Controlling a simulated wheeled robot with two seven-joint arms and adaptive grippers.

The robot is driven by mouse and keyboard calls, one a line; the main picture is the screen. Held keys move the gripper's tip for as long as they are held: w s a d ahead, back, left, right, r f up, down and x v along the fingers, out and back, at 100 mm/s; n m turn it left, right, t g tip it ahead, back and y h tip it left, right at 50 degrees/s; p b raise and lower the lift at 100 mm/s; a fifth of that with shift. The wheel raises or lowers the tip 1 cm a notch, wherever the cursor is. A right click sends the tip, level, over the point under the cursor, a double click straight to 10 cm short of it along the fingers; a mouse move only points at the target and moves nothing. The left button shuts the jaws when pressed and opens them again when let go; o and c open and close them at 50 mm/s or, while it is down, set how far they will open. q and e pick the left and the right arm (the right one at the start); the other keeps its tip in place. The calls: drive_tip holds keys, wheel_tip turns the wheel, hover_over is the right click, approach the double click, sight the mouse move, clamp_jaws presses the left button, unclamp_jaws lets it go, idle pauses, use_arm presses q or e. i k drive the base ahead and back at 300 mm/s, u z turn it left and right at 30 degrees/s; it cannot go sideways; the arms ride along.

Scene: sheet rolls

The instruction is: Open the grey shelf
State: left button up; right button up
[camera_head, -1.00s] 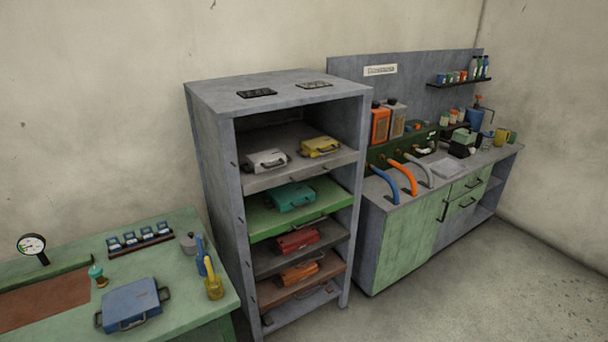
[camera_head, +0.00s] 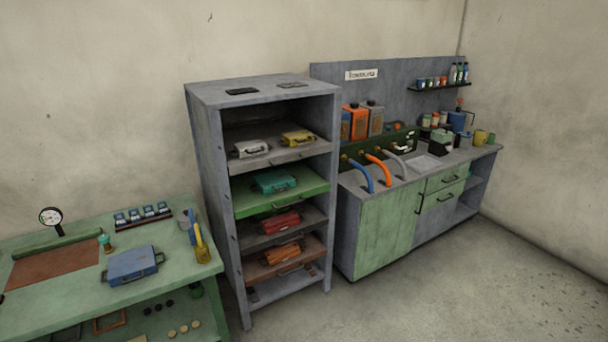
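A tall grey cabinet (camera_head: 207,150) with an open front stands in the middle of the view. Its upper grey shelf (camera_head: 283,160) carries a white case (camera_head: 250,149) and a yellow case (camera_head: 298,138). A green shelf (camera_head: 262,205) below it holds a teal case (camera_head: 274,181). Lower down, a dark grey shelf (camera_head: 255,240) holds a red case (camera_head: 281,222), and a brown shelf (camera_head: 257,272) holds an orange case (camera_head: 284,252). A grey shelf (camera_head: 270,291) at the bottom looks empty. Small handles show on shelf fronts. Neither of my grippers is in view.
A green workbench (camera_head: 175,262) with a blue case (camera_head: 133,266) and a dial gauge (camera_head: 51,218) stands at the left. A green-fronted counter (camera_head: 378,232) with hoses stands right of the cabinet. The floor (camera_head: 430,300) at the front right is clear.

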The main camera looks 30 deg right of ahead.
sight(271, 130)
drive_tip(key=u, duration=0.3)
drive_tip(key=k, duration=0.2)
drive_tip(key=z, duration=1.7)
drive_tip(key=i, duration=1.35)
drive_tip(key=u, duration=0.7)
drive_tip(key=i, duration=0.55)
drive_tip(key=u, duration=0.65)
